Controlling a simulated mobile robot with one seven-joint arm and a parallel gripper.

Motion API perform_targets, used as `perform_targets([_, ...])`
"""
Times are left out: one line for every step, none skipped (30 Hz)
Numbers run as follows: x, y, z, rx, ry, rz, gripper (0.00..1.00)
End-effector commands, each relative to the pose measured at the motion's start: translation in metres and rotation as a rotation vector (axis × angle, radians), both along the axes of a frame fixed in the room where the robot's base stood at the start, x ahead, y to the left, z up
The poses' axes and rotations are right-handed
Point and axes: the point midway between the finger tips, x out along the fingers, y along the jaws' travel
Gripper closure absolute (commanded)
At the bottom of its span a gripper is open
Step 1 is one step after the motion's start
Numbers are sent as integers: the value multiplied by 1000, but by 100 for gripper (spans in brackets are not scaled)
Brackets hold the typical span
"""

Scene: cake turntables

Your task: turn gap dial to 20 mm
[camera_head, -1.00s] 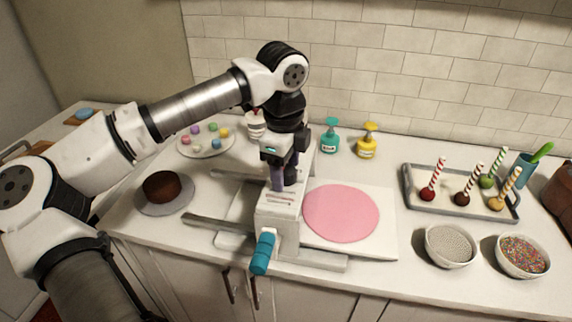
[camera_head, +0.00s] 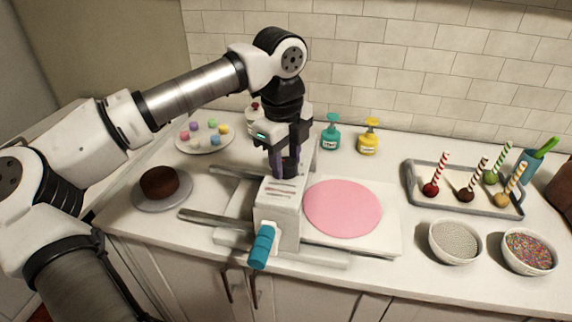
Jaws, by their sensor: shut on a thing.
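The dough sheeter (camera_head: 279,222) stands on the counter, with a scale plate on top of its white body and a teal crank handle (camera_head: 262,246) at its front. My gripper (camera_head: 286,170) points down over the back of its top, at the gap dial (camera_head: 290,167). It is shut on the dial, of which only a dark part shows between the fingers. The dial's reading is too small to make out. A pink round sheet (camera_head: 343,208) lies flat on the white board to the right of the body.
A chocolate cake (camera_head: 160,182) on a grey turntable and a plate of coloured balls (camera_head: 205,136) are at left. Teal (camera_head: 331,133) and yellow (camera_head: 369,137) pump bottles stand behind. A cake-pop tray (camera_head: 422,208) and two bowls (camera_head: 454,242) are at right.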

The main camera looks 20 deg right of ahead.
Motion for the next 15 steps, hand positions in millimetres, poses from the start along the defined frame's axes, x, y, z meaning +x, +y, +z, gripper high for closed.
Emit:
perform_targets([0, 0, -3, -1, -3, -41, 84])
perform_targets([1, 0, -3, -1, -3, -69, 84])
perform_targets([1, 0, -3, -1, -3, -107, 84])
perform_targets([1, 0, -3, -1, -2, -135, 84])
perform_targets([1, 0, -3, -1, -2, -164, 84])
perform_targets([1, 0, -2, -1, -2, -203, 84])
perform_targets([1, 0, -2, -1, -3, -231, 84])
perform_targets([1, 0, -2, -1, -3, -261, 84])
perform_targets([1, 0, -2, -1, -2, -298, 84])
perform_targets([1, 0, -2, -1, -2, -327, 84])
perform_targets([1, 0, -2, -2, -1, -355, 84])
perform_targets([1, 0, -2, -2, -1, -392, 84])
perform_targets([1, 0, -1, -2, -1, -421, 84])
perform_targets([1, 0, -1, -2, -1, -449, 84])
perform_targets([1, 0, -1, -1, -2, -488, 84])
